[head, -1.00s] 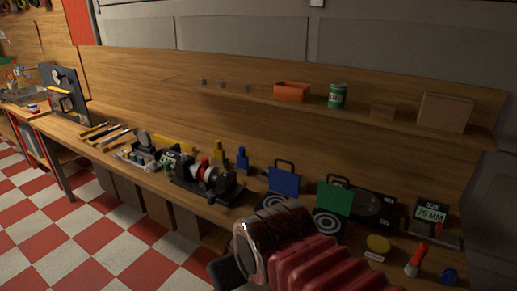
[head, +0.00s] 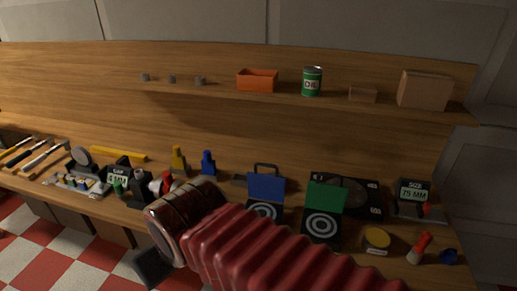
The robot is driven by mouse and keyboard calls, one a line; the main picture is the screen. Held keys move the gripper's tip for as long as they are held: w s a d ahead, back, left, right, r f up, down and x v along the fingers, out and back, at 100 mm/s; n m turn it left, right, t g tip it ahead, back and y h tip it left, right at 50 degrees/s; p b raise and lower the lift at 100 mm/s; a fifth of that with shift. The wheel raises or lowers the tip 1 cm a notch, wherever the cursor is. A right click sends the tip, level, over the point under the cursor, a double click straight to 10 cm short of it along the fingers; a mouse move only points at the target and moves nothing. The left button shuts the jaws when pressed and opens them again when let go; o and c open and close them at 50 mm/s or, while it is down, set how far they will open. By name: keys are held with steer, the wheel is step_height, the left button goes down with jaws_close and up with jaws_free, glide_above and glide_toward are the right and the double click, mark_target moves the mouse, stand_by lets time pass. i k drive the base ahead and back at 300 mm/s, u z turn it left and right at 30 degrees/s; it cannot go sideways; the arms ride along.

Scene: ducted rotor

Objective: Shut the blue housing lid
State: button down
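The blue housing lid (head: 266,187) stands raised, with a dark handle on its top edge, in the middle of the bench. In front of its foot is a dark housing (head: 265,210) with white rings inside, its lower part hidden by my arm. The lid is open. My red ribbed arm and its dark metal wrist cross the front of the view, left of and in front of the housing. A dark piece at the arm's end (head: 152,267), probably my gripper, is at lower left, apart from the lid. Its fingers cannot be made out.
A similar green lid (head: 326,196) stands open just right, over a ringed dark housing (head: 321,226). Blue (head: 208,163) and yellow (head: 179,161) bottle-like items stand left. A yellow-topped tin (head: 376,240) and a red-handled tool (head: 420,247) lie right. A shelf (head: 215,92) runs above.

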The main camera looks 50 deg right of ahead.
mark_target(270, 187)
steer(key=z, duration=0.45)
steer(key=i, duration=0.85)
steer(key=z, duration=0.5)
